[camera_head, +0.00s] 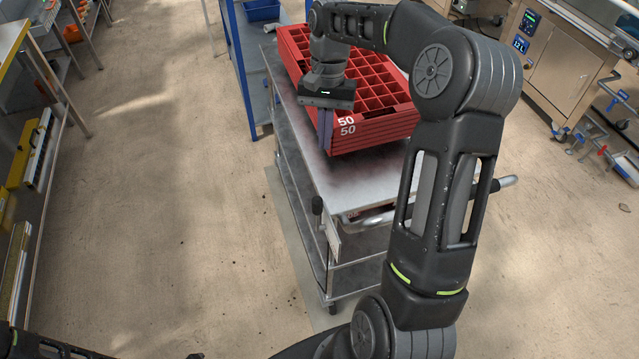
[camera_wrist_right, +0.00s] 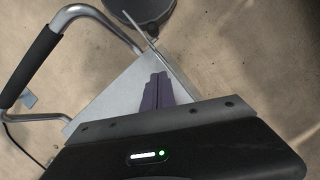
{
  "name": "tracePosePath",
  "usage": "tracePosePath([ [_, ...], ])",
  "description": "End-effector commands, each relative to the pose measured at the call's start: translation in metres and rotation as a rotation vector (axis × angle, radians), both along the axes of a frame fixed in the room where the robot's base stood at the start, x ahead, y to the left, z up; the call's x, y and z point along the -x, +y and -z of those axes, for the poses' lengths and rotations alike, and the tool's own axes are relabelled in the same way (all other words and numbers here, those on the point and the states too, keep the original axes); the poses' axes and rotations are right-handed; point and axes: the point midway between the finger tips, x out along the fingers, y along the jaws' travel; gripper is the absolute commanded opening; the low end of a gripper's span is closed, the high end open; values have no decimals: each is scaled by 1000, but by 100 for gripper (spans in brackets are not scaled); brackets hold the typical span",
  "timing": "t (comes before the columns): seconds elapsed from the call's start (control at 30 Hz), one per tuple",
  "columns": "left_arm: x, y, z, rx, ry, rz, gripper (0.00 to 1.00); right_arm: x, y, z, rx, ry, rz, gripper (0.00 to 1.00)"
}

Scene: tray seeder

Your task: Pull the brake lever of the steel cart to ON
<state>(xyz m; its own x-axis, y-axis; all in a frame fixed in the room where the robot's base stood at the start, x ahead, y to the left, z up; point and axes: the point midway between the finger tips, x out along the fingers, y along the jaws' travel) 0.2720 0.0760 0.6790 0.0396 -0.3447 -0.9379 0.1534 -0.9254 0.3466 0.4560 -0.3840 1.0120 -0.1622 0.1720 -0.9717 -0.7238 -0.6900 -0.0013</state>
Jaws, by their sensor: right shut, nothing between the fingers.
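The steel cart (camera_head: 345,183) stands in the middle of the head view, and its bare top also shows in the right wrist view (camera_wrist_right: 112,92). The brake lever (camera_head: 317,206) has a black knob and points up at the cart's near left corner. I cannot read whether it is at ON or OFF. My left gripper is out of view.
Stacked red trays (camera_head: 370,138) marked 50 fill the far part of the cart. The push handle's dark grip (camera_head: 505,182) sticks out right, partly behind my right arm. A blue rack (camera_head: 240,65) stands behind left. The floor left of the cart is clear.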

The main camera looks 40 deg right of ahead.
Motion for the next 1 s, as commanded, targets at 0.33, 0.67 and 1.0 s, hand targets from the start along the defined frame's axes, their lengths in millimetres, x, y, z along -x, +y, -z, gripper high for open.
tracePosePath([
  [0.33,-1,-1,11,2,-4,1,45,1,2,13,-1,0,-4,0],
  [0.67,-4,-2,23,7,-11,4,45,10,11,56,-4,4,-3,0],
  [1.0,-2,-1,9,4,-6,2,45,32,33,95,-2,0,-5,0],
])
